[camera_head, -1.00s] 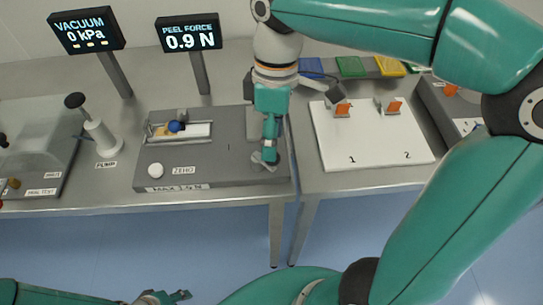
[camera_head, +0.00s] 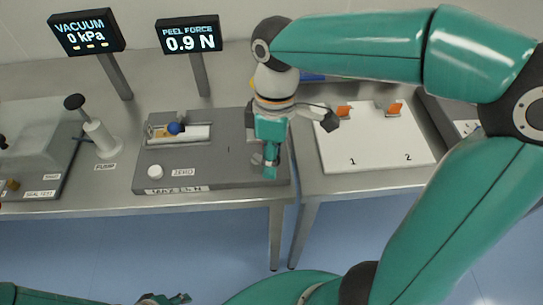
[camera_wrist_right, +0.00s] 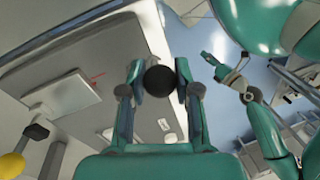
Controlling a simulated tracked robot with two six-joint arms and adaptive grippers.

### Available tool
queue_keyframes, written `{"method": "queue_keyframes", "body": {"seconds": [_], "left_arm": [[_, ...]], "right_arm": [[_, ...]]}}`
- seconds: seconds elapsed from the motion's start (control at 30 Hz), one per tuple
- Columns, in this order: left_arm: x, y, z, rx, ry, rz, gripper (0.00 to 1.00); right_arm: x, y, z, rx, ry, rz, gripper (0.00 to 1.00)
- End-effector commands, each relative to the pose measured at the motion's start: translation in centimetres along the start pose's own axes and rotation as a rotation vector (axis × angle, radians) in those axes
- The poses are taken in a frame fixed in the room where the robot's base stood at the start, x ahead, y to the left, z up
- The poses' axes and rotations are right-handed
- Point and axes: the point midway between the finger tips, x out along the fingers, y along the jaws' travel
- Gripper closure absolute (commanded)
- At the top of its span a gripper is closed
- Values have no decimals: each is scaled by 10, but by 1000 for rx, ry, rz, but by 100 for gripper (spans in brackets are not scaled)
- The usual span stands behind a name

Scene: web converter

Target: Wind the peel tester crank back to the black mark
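The peel tester (camera_head: 210,168) is a grey box on the metal table, with a clamp, a blue ball (camera_head: 176,128) and a white ZERO knob (camera_head: 155,171) on it. A short dark mark (camera_head: 228,149) shows on its top. My right gripper (camera_head: 269,170) is at its right end, fingers down, hiding most of the crank. In the right wrist view, the right gripper's fingers (camera_wrist_right: 160,80) close in on both sides of a round black crank knob (camera_wrist_right: 160,84) and seem to touch it. My left gripper (camera_head: 165,299) is low at the front, empty; its fingers look apart in the wrist view (camera_wrist_right: 228,66).
A pump (camera_head: 99,135) stands left. A white board (camera_head: 370,145) with orange-tabbed clips lies right, across a gap between tables. My right arm spans above it.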

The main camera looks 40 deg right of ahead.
Motion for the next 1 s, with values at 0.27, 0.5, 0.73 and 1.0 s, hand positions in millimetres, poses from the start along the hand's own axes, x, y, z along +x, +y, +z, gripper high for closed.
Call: {"method": "queue_keyframes", "body": {"seconds": [0.27, 0.5, 0.73, 1.0], "left_arm": [[0, 0, 0, 0, 0, 0, 60], [1, 0, 0, 0, 0, 0, 60], [2, 0, 0, 0, 0, 0, 60], [3, -1, 0, 0, 0, 0, 60]], "right_arm": [[0, 0, 0, 9, 3, 2, 100], [0, -2, -2, 77, 18, 3, 100], [1, -7, -7, 227, 48, 2, 100], [2, -13, -16, 468, 96, 2, 100]]}}
